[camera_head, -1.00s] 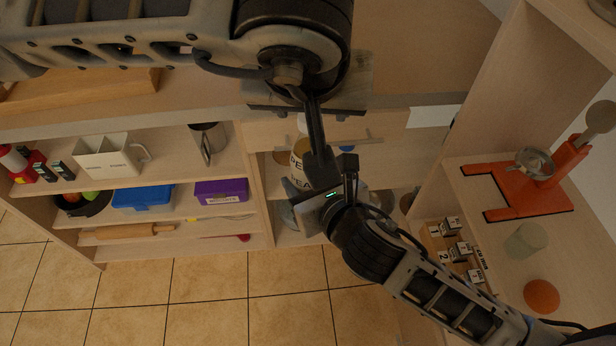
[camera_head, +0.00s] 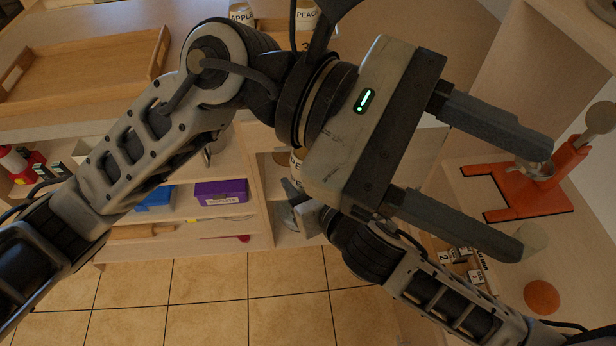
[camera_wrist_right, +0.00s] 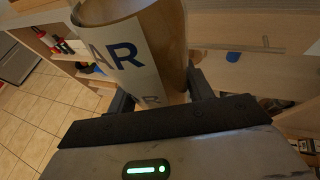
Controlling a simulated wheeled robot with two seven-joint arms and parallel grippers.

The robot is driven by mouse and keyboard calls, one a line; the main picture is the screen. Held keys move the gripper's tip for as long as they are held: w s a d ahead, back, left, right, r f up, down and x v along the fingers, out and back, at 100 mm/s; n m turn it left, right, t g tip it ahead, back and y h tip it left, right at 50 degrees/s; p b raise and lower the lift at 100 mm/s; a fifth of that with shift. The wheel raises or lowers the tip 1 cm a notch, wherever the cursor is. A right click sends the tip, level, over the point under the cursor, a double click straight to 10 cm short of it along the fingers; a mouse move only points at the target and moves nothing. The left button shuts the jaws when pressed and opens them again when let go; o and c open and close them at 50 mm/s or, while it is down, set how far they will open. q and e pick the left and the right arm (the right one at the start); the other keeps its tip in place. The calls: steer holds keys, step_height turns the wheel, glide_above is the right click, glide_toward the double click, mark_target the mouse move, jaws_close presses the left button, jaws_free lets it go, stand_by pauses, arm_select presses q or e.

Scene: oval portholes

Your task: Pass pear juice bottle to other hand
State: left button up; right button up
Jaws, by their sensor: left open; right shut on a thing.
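The pear juice bottle (camera_wrist_right: 140,45) is a tan cylinder with a white label; the letters "AR" show in the right wrist view. My right gripper (camera_wrist_right: 160,96) is shut on it, with a finger at each side. In the head view only a sliver of the bottle (camera_head: 297,162) shows, because my left gripper hides most of it and the right fingers. My left gripper (camera_head: 530,200) is open and empty, close to the head camera. Its fingers point right, away from the bottle.
Bottles labelled APPLE (camera_head: 240,13) and PEACH (camera_head: 306,16) stand at the top, near a wooden tray (camera_head: 90,62). A shelf unit with a purple box (camera_head: 221,191) is below left. An orange stand (camera_head: 535,195) and an orange ball (camera_head: 542,296) are at right.

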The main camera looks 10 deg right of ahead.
arm_select(q)
steer(key=w+a+r+n+t+h, duration=0.2)
steer(key=w+n+t+h, duration=0.35)
steer(key=n, duration=0.45)
steer(key=w+a+r+n+t+h, duration=0.1)
steer(key=w+a+n+t+h, duration=0.25)
steer(key=w+n+h, duration=0.4)
steer(key=w+a+f+n+t+y, duration=0.4)
steer(key=f+n+t+y, duration=0.15)
steer(key=n+t, duration=0.6)
steer(key=w+a+f+n+t+y, duration=0.5)
steer(key=n+t, duration=0.3)
steer(key=n, duration=0.7)
steer(key=s+a+f+n+g+y, duration=0.1)
steer(key=a+f+n+y, duration=0.2)
steer(key=f+n+y, duration=0.35)
steer(key=a+f+n+g+y, duration=0.1)
steer(key=a+f+n+y, duration=0.25)
steer(key=f, duration=0.55)
steer(key=s+a+f+n+g+y, duration=0.1)
steer(key=s+a+f+n+g, duration=0.2)
steer(key=f, duration=0.5)
steer(key=s+a+f+n+g+y, duration=0.2)
steer(key=s+f+n, duration=0.3)
steer(key=s+f, duration=0.3)
steer(key=shift+s+a+f+g, duration=0.25)
steer(key=shift+a+f+g, duration=0.5)
steer(key=shift+a, duration=0.15)
steer(key=shift+y, duration=0.25)
